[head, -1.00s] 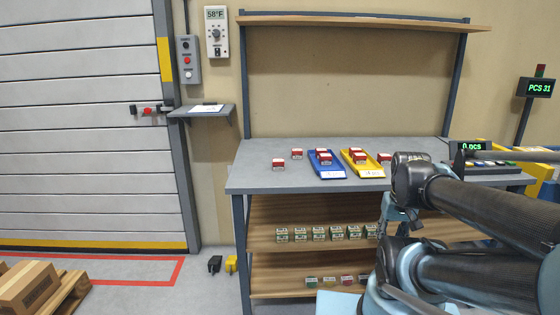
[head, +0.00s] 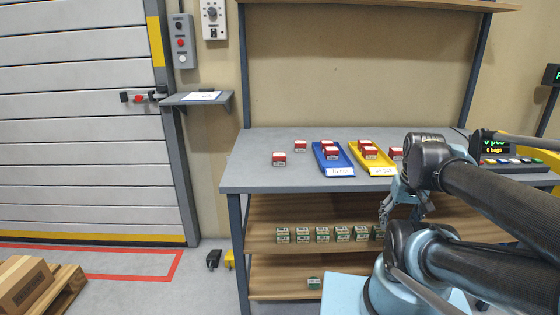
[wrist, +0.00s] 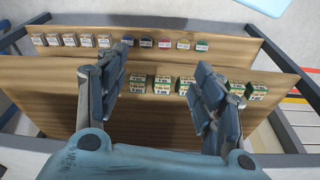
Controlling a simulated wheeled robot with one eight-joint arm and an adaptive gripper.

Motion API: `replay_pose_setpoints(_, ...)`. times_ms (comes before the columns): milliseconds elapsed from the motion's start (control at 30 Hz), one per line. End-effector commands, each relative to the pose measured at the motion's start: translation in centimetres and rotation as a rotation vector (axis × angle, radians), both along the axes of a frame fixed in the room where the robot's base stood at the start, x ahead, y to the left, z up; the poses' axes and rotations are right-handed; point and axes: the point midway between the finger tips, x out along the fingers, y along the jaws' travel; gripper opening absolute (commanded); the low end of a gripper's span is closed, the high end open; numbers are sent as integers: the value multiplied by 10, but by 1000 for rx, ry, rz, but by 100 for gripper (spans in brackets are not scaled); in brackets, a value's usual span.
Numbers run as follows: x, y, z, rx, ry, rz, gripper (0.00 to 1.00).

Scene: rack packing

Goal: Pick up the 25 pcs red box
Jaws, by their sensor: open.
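Red-and-white boxes stand on the grey tabletop (head: 245,178). Two loose ones, a front box (head: 279,159) and a back box (head: 300,146), are at the left. Others sit in the blue tray (head: 322,160) and the yellow tray (head: 382,170), and one box (head: 396,153) is right of the yellow tray, partly hidden by my arm. Their piece counts are too small to read. My gripper (head: 406,208) is open and empty, in front of the shelves below the tabletop. In the wrist view my gripper (wrist: 160,60) points toward the shelves; no tabletop red box shows there.
Green-and-white boxes (head: 322,235) line the middle shelf. A display with buttons (head: 495,147) stands at the tabletop's right. The tabletop's left front is clear.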

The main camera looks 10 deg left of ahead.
Motion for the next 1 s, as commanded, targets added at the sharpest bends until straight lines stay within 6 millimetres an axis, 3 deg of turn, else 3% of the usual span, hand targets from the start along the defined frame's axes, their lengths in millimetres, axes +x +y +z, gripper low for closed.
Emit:
replay_pose_setpoints(167, 31, 20, 39, 14, 5, 176, 65)
replay_pose_setpoints(467, 101, 84, 115, 50, 4, 611, 65)
replay_pose_setpoints(767, 169, 169, 175, 92, -25, 1047, 65)
replay_pose_setpoints(1000, 215, 250, 209, 134, -68, 1389, 65)
